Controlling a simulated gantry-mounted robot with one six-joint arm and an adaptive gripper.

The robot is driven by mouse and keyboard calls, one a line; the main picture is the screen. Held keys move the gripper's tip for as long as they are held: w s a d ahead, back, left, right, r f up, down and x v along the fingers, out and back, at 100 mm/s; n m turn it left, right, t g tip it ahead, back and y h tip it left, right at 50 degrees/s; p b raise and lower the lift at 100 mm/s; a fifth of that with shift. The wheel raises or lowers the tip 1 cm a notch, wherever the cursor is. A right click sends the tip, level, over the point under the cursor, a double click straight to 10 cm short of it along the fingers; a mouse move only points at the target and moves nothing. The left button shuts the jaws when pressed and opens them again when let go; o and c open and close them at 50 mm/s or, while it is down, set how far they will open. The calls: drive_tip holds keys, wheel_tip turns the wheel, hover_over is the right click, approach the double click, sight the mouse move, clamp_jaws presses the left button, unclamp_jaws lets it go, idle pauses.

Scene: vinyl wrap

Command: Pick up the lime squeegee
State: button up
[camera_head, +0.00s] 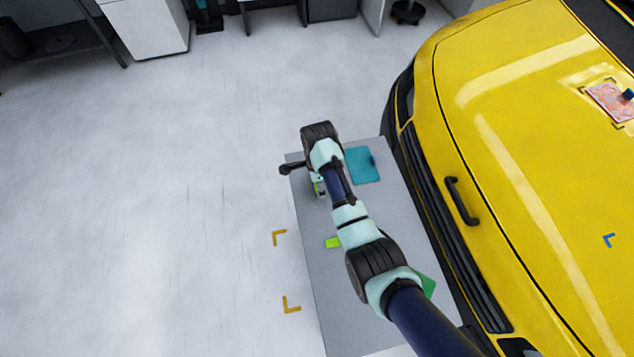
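A small lime block-like piece, which looks like the lime squeegee (333,242), lies flat on the grey table (325,290) near its left edge, just left of my arm. My arm reaches over the table from the lower right. The end of my arm, with my gripper (291,168), is at the table's far left corner, beyond the lime piece and apart from it. A small green and white part (319,187) shows just below my wrist; I cannot tell what it belongs to. The fingers are too small and dark to read.
A green piece (428,286) is partly hidden by my arm. A yellow car (520,150) stands close along the table's right side.

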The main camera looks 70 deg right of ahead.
drive_tip(key=c, duration=0.5)
drive_tip(key=shift+r, duration=0.1)
wheel_tip(320, 180, up, 20)
drive_tip(key=p, duration=1)
drive_tip(key=shift+p, duration=0.3)
